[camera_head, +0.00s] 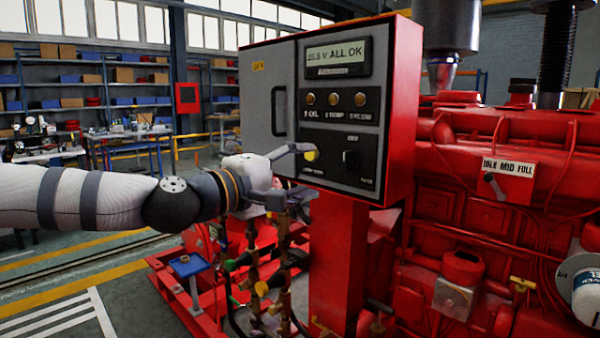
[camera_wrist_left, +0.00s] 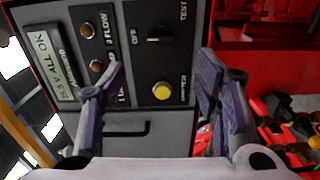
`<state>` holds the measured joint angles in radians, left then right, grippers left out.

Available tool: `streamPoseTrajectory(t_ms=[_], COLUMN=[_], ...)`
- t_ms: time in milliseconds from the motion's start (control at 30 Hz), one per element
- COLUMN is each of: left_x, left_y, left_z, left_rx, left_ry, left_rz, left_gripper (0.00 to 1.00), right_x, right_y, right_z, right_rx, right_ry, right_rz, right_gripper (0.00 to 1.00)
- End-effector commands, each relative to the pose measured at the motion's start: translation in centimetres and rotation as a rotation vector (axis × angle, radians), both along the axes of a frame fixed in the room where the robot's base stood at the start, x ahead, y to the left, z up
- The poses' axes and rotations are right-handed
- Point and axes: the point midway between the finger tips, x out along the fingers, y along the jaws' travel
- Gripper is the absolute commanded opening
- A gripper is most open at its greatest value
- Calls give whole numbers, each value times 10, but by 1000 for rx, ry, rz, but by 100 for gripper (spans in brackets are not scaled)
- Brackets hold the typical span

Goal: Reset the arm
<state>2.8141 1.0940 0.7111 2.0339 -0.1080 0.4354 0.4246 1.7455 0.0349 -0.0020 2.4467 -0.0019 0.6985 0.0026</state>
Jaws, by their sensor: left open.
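My left arm comes in from the left in the head view, and its gripper (camera_head: 290,172) is at the lower left of the control panel (camera_head: 345,120). In the left wrist view the gripper (camera_wrist_left: 160,95) has its two fingers wide apart and nothing between them. A yellow button (camera_head: 310,156) is just beyond the upper finger; it also shows between the fingers in the left wrist view (camera_wrist_left: 162,91). A black rotary switch (camera_head: 351,158) is to its right, with OFF and TEST labels in the wrist view. The display (camera_head: 338,57) reads ALL OK. My right gripper is out of view.
The panel sits on a red post (camera_head: 335,260) beside the red engine (camera_head: 500,200). A lever plate reading IDLE MID FULL (camera_head: 508,167) is at right. Pipes and valves (camera_head: 265,275) stand under my gripper. Open floor (camera_head: 50,290) lies at left, with shelves behind.

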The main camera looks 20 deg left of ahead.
Motion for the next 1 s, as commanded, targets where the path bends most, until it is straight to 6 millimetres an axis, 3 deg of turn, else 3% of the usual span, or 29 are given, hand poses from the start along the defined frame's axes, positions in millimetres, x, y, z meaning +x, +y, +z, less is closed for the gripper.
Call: streamPoseTrajectory(t_ms=[467, 567, 667, 700, 767, 800, 867, 900, 967, 1000], left_x=[-5, -5, -14, -23, -44, -61, -92, -117, -159, -190], left_y=[1, -9, -37, -50, -67, -75, -85, -89, -92, -92], left_z=[-1, -21, -87, -124, -178, -213, -264, -295, -338, -364], left_rx=[0, 34, 141, 199, 291, 350, 441, 501, 593, 654], left_ry=[1, 40, 163, 229, 329, 395, 491, 555, 647, 708], left_rz=[-1, -16, -67, -97, -148, -184, -242, -286, -356, -407], left_gripper=[57, 57, 57, 57, 57, 57, 57, 57, 57, 57], right_x=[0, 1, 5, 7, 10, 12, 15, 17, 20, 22], right_y=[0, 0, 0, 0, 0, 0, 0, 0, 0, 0], right_z=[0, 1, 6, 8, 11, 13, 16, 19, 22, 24], right_rx=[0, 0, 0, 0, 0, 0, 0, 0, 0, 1], right_ry=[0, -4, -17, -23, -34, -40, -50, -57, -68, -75], right_rz=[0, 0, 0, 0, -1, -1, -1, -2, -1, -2], right_gripper=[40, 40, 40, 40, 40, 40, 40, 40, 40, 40])
